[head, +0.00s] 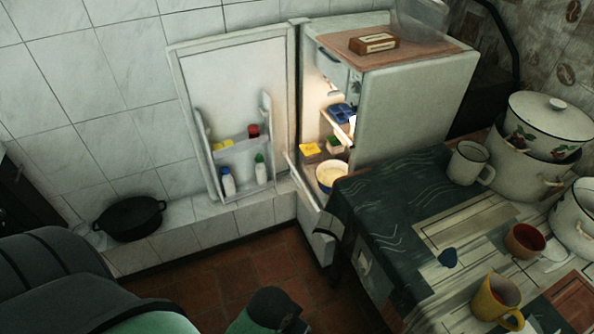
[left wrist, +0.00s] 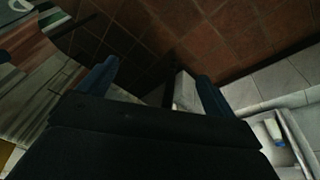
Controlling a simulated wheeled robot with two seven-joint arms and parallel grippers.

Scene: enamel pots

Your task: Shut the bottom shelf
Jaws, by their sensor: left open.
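The fridge (head: 415,110) stands open, with its door (head: 235,85) swung left against the tiled wall. Low in the fridge, a white panel (head: 303,183), apparently the front of the bottom shelf, sticks out at an angle. A bowl (head: 332,172) with yellow contents is behind it. My left gripper (left wrist: 157,70) is open in the left wrist view, with two blue fingers apart and nothing clearly held. A pale block-like part (left wrist: 185,92) shows by its right finger; I cannot tell whether they touch. In the head view my left arm is at the bottom, fingertips not visible.
A table with a dark patterned cloth (head: 385,205) stands close right of the fridge, carrying pots (head: 525,165), a white mug (head: 468,162) and a yellow mug (head: 495,300). A black pan (head: 130,217) sits on the tiled ledge. Brown floor tiles (head: 240,275) are clear below.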

